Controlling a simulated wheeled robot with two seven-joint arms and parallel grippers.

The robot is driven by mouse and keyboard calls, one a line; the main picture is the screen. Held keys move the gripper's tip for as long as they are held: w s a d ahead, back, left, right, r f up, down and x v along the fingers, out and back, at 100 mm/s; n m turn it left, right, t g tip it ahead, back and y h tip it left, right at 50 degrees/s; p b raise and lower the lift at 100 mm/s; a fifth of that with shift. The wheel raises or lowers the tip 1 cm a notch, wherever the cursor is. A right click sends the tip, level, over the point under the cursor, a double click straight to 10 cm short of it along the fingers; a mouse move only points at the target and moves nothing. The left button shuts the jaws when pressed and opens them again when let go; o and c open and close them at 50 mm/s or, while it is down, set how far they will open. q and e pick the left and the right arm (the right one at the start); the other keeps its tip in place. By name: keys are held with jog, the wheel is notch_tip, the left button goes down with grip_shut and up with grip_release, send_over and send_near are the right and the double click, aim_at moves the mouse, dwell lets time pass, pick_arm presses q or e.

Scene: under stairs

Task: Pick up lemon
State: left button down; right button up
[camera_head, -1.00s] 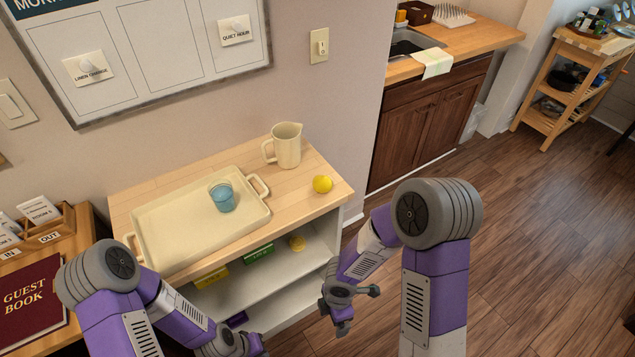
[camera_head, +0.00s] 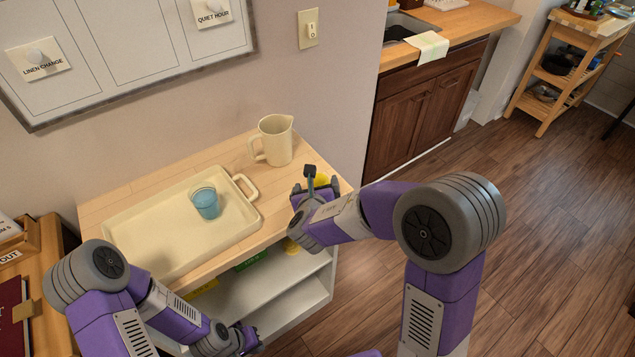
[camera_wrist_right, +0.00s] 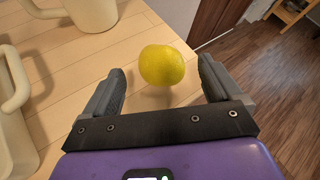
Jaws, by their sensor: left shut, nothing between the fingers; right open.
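The yellow lemon (camera_wrist_right: 163,66) sits on the wooden top of the shelf unit, near its right corner. In the head view the lemon (camera_head: 321,179) is mostly hidden behind my right gripper (camera_head: 315,182). In the right wrist view my right gripper (camera_wrist_right: 160,88) is open, with one finger on each side of the lemon, which is just ahead between the fingertips. No contact shows. My left gripper (camera_head: 250,340) is shut and empty, low in front of the shelf unit.
A cream jug (camera_head: 274,140) stands behind the lemon to the left. A cream tray (camera_head: 150,250) with a blue cup (camera_head: 205,200) fills the left of the top (camera_head: 225,160).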

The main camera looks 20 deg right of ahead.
aim_at(316, 184)
jog(key=x, duration=0.3)
jog(key=shift+s+f, duration=0.1)
jog(key=shift+f, duration=0.1)
jog(key=shift+w, duration=0.2)
jog(key=shift+c, duration=0.3)
jog(key=c, duration=1.1)
notch_tip(316, 184, up, 10)
jog(key=p, duration=0.3)
jog(key=shift+p, duration=0.35)
